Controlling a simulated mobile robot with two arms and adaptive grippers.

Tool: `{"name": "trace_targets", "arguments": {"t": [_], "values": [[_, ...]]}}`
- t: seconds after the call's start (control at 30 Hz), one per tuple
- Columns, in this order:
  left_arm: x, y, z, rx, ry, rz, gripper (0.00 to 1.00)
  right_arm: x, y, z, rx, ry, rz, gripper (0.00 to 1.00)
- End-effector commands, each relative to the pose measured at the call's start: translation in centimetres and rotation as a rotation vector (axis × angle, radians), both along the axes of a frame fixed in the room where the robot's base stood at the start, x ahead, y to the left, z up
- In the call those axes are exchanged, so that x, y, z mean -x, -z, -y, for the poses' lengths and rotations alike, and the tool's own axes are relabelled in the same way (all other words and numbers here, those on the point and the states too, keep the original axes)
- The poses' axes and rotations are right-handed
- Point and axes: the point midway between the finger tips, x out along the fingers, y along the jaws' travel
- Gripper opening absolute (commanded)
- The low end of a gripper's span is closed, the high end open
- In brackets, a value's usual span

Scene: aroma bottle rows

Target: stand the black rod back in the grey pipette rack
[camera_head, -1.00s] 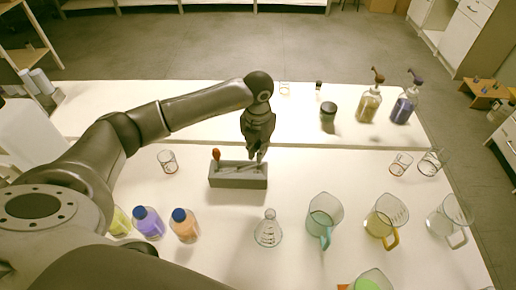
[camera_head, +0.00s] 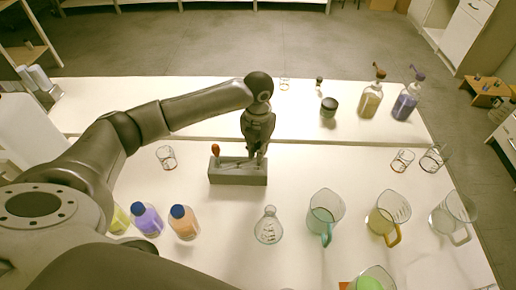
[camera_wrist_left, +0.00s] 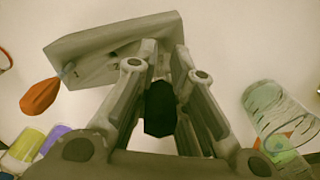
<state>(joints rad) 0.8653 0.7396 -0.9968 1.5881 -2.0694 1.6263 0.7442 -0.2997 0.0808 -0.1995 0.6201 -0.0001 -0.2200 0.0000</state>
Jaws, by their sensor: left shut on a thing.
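The grey pipette rack (camera_head: 238,176) stands on the white table, left of the middle in the head view. A pipette with an orange-red bulb (camera_head: 215,150) stands at its left end. My left gripper (camera_head: 259,153) points down at the rack's right end. In the left wrist view my left gripper (camera_wrist_left: 165,75) is shut on the black rod (camera_wrist_left: 160,108), seen nearly end-on between the fingers. The rack (camera_wrist_left: 95,50) lies right beyond the fingertips there. The rod's lower end is hidden, so I cannot tell whether it is in a hole. My right gripper is not in view.
A glass flask (camera_head: 268,228) and several jugs (camera_head: 325,215) stand front right of the rack. Blue-capped bottles (camera_head: 183,222) stand front left, and a small glass (camera_head: 166,157) stands left of the rack.

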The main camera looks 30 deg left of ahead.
Motion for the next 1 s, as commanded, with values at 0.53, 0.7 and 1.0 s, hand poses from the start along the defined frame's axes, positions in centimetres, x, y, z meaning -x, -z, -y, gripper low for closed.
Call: {"name": "trace_targets", "arguments": {"t": [0.53, 0.7, 1.0], "values": [[0.0, 1.7, 0.0, 0.0, 0.0, 0.0, 0.0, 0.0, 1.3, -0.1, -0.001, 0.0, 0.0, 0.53], [0.0, 2.1, 0.0, 0.0, 0.0, 0.0, 0.0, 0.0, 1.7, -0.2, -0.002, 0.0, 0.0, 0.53], [0.0, 2.1, 0.0, 0.0, 0.0, 0.0, 0.14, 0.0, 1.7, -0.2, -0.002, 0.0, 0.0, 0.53]]}}
